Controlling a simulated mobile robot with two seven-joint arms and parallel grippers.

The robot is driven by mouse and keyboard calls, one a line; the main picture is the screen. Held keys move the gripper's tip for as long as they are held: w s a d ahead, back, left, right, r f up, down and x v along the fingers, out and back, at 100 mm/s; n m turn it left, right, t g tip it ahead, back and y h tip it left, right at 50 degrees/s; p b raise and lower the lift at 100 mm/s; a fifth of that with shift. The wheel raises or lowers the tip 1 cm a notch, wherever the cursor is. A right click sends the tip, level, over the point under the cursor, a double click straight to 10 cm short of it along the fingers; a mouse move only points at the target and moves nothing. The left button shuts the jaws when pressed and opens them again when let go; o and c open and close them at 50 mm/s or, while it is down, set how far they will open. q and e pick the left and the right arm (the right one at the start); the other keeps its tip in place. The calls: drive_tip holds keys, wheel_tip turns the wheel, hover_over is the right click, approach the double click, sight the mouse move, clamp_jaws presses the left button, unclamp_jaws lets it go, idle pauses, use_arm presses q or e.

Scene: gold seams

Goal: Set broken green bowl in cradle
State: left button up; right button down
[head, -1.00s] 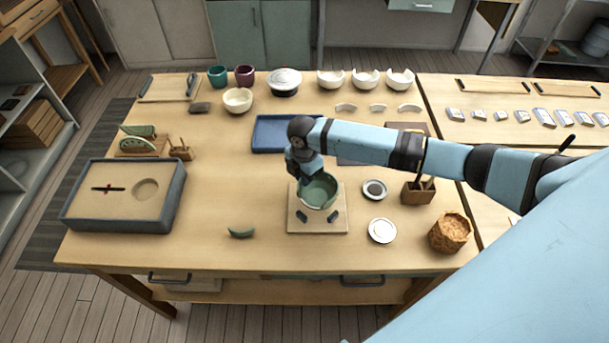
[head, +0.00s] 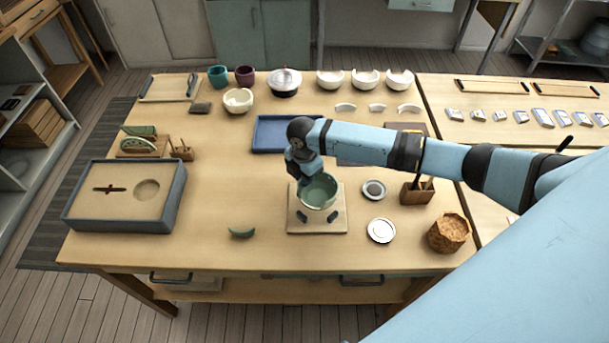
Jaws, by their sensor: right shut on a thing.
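The green bowl (head: 319,193) is at the cradle, a light wooden board (head: 318,226) with dark pads (head: 303,215) near the middle front of the table. The bowl is over the board's rear part; I cannot tell whether it rests on it. My right gripper (head: 304,181) is shut on the bowl at its left rear rim, and its fingertips are mostly hidden. A loose green shard (head: 242,232) lies on the table to the left of the cradle. My left gripper is not in view.
A grey sand tray (head: 124,222) stands at the left. A blue tray (head: 270,134) lies behind the bowl. Right of the cradle are a dark-centred dish (head: 374,190), a white dish (head: 381,231), a wooden tool box (head: 416,193) and a brown basket (head: 449,233).

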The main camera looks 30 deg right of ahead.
drive_tip(key=shift+f, duration=0.1)
idle(0.3)
drive_tip(key=shift+f+p, duration=0.35)
drive_tip(key=shift+p, duration=0.05)
idle(0.4)
drive_tip(key=shift+p, duration=0.35)
idle(0.4)
drive_tip(key=shift+f, duration=0.45)
idle(0.3)
drive_tip(key=shift+f+b, duration=0.3)
drive_tip(key=shift+f, duration=0.75)
idle(1.4)
